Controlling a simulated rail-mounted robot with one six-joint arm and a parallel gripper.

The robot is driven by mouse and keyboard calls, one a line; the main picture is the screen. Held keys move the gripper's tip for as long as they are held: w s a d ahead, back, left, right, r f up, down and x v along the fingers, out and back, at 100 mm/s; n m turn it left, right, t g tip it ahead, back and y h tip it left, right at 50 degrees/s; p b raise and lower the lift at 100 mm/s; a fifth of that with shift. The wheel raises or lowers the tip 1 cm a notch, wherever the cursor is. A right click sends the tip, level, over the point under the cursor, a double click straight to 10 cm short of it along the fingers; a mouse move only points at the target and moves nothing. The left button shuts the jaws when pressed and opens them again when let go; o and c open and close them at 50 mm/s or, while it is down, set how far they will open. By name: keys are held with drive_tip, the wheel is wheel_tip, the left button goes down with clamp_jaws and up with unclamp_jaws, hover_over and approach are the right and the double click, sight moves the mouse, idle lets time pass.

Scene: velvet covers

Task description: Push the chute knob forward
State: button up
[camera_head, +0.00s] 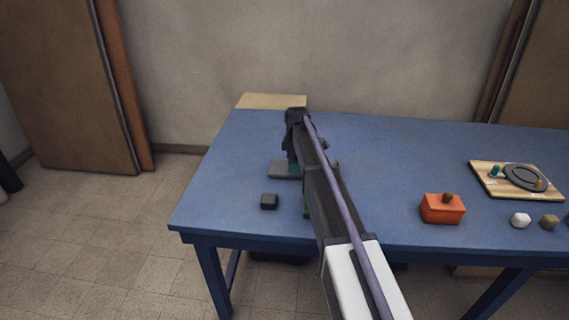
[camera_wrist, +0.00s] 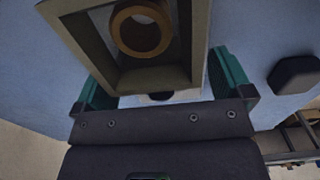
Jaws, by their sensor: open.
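My gripper (camera_wrist: 163,78) is open in the wrist view, with a teal finger on each side of an olive-grey square frame (camera_wrist: 85,45). A brown ring (camera_wrist: 140,30) shows inside the frame. The frame may be the chute; I cannot make out its knob for certain, nor whether the fingers touch it. In the head view, my gripper (camera_head: 292,168) is low over the left part of the table, at a grey block (camera_head: 278,171) mostly hidden by my arm. A bit of green (camera_head: 306,211) shows beside the arm.
On the blue table (camera_head: 400,165) are a dark block (camera_head: 269,202), an orange box (camera_head: 435,212) with a brown knob, and a wooden board (camera_head: 490,184) with a grey disc. White (camera_head: 520,220) and brown (camera_head: 549,222) pieces lie front right. A tan panel (camera_head: 272,101) is behind.

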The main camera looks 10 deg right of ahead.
drive_tip(key=shift+r, duration=0.1)
wheel_tip(320, 180, up, 7)
drive_tip(key=p, duration=0.7)
